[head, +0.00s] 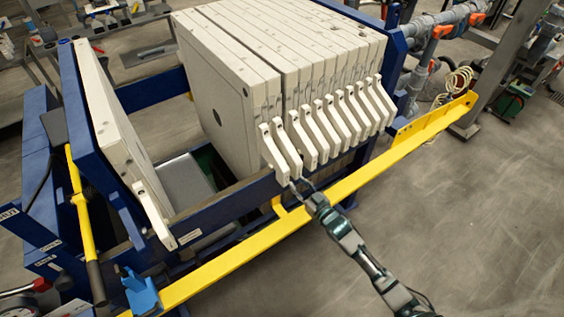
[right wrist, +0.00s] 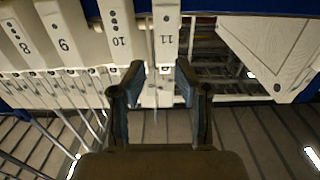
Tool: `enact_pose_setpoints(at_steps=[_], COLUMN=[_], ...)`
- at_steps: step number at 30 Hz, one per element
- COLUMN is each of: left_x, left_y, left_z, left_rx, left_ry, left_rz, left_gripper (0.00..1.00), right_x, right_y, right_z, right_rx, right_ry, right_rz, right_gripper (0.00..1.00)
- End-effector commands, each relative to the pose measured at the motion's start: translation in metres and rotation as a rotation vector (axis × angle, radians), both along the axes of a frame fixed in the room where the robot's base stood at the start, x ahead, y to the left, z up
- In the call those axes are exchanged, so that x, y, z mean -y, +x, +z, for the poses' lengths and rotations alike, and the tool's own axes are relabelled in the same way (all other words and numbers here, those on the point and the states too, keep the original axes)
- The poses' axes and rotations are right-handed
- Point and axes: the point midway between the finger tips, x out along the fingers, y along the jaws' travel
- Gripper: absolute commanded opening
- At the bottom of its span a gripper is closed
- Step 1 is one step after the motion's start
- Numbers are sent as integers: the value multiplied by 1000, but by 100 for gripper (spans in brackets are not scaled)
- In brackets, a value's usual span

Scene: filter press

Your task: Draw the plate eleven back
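Plate eleven is the frontmost cream plate (head: 222,100) of the stack in the head view. Its handle (right wrist: 165,40), marked 11, shows at the centre of the right wrist view. Plate ten (right wrist: 118,38) stands beside it. My right gripper (head: 302,186) is at the lower ends of the front handles. In the wrist view its two fingers (right wrist: 157,85) stand apart, one on each side of the lower part of handle eleven. Contact cannot be told. My left gripper is out of view.
An open gap with a grey tray (head: 184,186) separates the stack from the end plate (head: 110,130) at left. A yellow rail (head: 350,186) runs along the near side, below my right gripper. Plates nine (right wrist: 63,43) and eight (right wrist: 24,47) stand beyond ten.

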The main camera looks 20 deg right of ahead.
Motion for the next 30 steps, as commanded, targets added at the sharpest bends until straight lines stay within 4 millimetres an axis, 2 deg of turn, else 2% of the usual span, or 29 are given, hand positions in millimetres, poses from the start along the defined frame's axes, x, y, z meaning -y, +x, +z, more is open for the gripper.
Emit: enact_pose_setpoints(at_steps=[30], left_x=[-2], left_y=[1], left_z=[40], left_rx=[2], left_ry=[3], left_rz=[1], left_gripper=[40], right_x=[27], right_y=[-73], right_z=[0], right_rx=[-2], right_ry=[-1], right_rz=[-1], right_gripper=[42])
